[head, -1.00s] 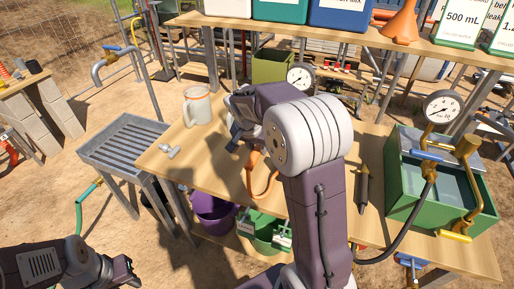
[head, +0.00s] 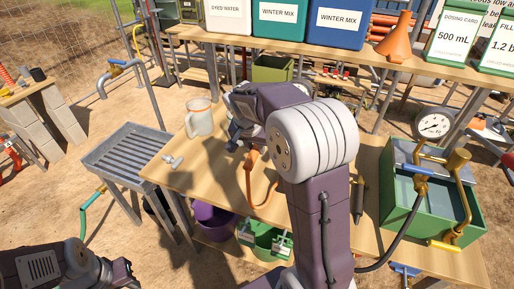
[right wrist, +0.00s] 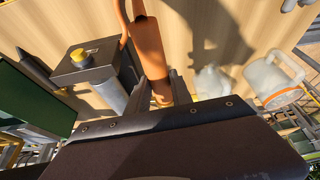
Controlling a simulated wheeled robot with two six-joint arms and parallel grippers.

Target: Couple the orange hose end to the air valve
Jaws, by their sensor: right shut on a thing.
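The orange hose (head: 266,195) hangs in a loop over the table edge below my right wrist in the head view. In the right wrist view its orange end piece (right wrist: 147,45) lies between the fingers of my right gripper (right wrist: 163,88), which is shut on it above the wooden table. In the head view my own arm hides these fingertips. I cannot make out for certain which fitting is the air valve. A pale tee-shaped fitting (head: 172,162) lies near the table's left edge. My left gripper (head: 128,272) is low at the left, away from the table, its jaws unclear.
A jug (head: 199,118) stands near the table's back left. A dark box with a yellow cap (right wrist: 82,56) is close beside the held hose end. A green tank (head: 432,205) with brass pipes and a gauge (head: 433,125) stands right. Purple (head: 214,222) and green buckets are below.

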